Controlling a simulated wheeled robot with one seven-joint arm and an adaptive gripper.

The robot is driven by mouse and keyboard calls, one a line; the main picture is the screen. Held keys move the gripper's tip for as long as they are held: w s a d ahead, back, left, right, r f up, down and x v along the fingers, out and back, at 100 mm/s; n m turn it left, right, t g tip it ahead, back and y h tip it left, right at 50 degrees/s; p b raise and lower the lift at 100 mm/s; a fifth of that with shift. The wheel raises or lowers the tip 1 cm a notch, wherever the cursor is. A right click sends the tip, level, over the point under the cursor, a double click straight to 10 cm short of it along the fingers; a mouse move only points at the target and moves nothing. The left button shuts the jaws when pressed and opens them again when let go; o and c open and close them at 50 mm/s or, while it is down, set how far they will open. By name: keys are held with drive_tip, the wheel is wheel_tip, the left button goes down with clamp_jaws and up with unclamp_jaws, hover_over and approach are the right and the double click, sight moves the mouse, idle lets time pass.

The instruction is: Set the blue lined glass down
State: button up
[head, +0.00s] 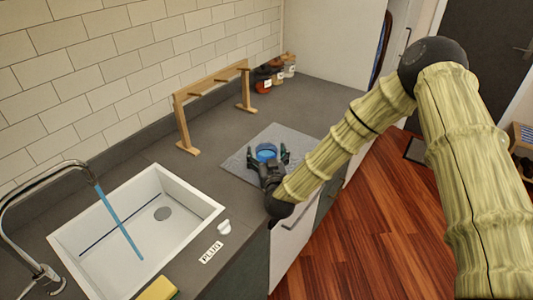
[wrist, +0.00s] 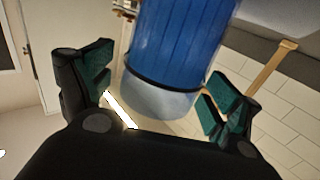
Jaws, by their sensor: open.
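The blue lined glass (head: 265,152) is over the grey speckled mat (head: 243,160) on the counter in the head view and appears to stand on it. Its base is hidden behind my gripper. In the wrist view the glass (wrist: 180,45) is large, blue with fine vertical lines, with a dark band and a clear pale end. My gripper (head: 267,158) is open, with one finger on each side of the glass. In the wrist view, gaps show between the glass and both green-padded fingers.
A wooden rack (head: 213,92) stands behind the mat by the tiled wall. Several small jars (head: 275,74) are in the far corner. A white sink (head: 140,232) with running water, a plug (head: 224,227) and a yellow sponge (head: 158,289) are at left.

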drive_tip(key=shift+r, duration=0.25)
drive_tip(key=s+b, duration=0.1)
drive_tip(key=s, duration=0.3)
drive_tip(key=s+d+b, duration=0.1)
drive_tip(key=s+b, duration=0.1)
drive_tip(key=s, duration=0.2)
drive_tip(key=s+d+b, duration=0.1)
drive_tip(key=s, duration=0.3)
drive_tip(key=shift+f, duration=0.1)
